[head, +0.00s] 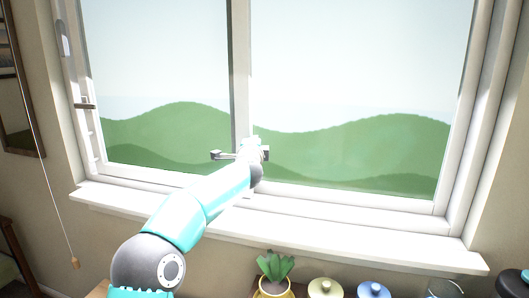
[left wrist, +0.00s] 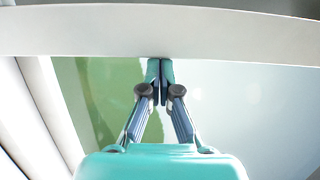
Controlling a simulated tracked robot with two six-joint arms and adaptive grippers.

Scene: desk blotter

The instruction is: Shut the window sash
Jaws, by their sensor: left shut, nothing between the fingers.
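The window sash, a white frame around glass, fills most of the head view; its upright middle bar (head: 241,75) stands at the centre. My left gripper (head: 256,147) is at the lower part of this bar, partly hidden behind my own wrist. In the left wrist view the left gripper (left wrist: 160,66) is shut and empty. Its fingertips are at the edge of a pale bar (left wrist: 160,32) that crosses the picture; whether they touch it is unclear. A small dark-ended fitting (head: 222,155) sits just left of the gripper. My right gripper is not in view.
A dark catch (head: 84,105) is on the left jamb. The white sill (head: 300,224) runs below the window. A potted plant (head: 274,270), a cream lidded jar (head: 325,288) and a blue lidded jar (head: 373,289) stand below it. A pull cord (head: 50,190) hangs at left.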

